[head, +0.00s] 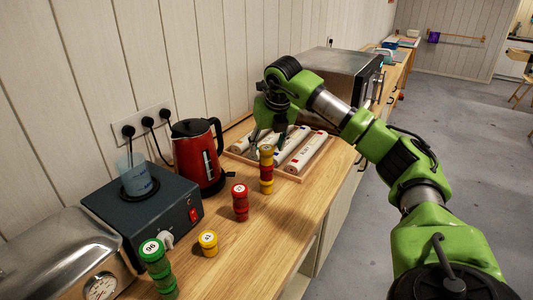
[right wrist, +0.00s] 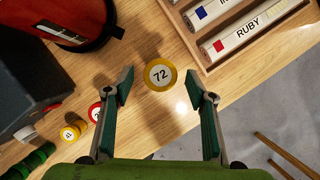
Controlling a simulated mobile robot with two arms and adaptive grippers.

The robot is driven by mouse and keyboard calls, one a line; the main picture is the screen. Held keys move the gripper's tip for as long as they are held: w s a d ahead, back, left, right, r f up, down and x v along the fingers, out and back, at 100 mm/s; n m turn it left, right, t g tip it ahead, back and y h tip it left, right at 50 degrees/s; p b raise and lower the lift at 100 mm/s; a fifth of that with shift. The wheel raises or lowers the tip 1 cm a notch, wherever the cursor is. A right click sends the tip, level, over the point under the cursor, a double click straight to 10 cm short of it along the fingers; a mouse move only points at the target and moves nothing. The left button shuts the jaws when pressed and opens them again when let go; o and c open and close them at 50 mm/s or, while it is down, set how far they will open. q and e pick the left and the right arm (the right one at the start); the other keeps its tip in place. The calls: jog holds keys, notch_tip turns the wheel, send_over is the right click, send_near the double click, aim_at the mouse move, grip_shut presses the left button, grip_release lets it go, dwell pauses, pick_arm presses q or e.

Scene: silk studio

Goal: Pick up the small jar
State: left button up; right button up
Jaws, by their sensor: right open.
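Several small jars with numbered lids stand on the wooden counter, in stacks or alone; which one the task means cannot be told. A stack of yellow and red jars (head: 266,175) stands nearest my right gripper. Its yellow top jar marked 72 (right wrist: 160,75) shows between the fingertips in the right wrist view. My right gripper (head: 268,140) is open and empty, pointing down above that stack. A red stack (head: 240,203), a single short yellow jar (head: 208,243) and a green stack marked 96 (head: 157,268) stand closer to the front. My left gripper is out of view.
A wooden tray (head: 318,160) of labelled white rolls lies just behind the yellow-red stack. A red kettle (head: 197,157) stands left of it, near the wall. A dark heater box (head: 150,215) with a beaker and a metal appliance (head: 65,255) fill the front left.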

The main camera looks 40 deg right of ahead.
jog(key=x, duration=0.2)
jog(key=shift+w+d+f, duration=0.15)
jog(key=shift+f, duration=0.15)
jog(key=c, duration=1.2)
jog(key=shift+r, duration=0.1)
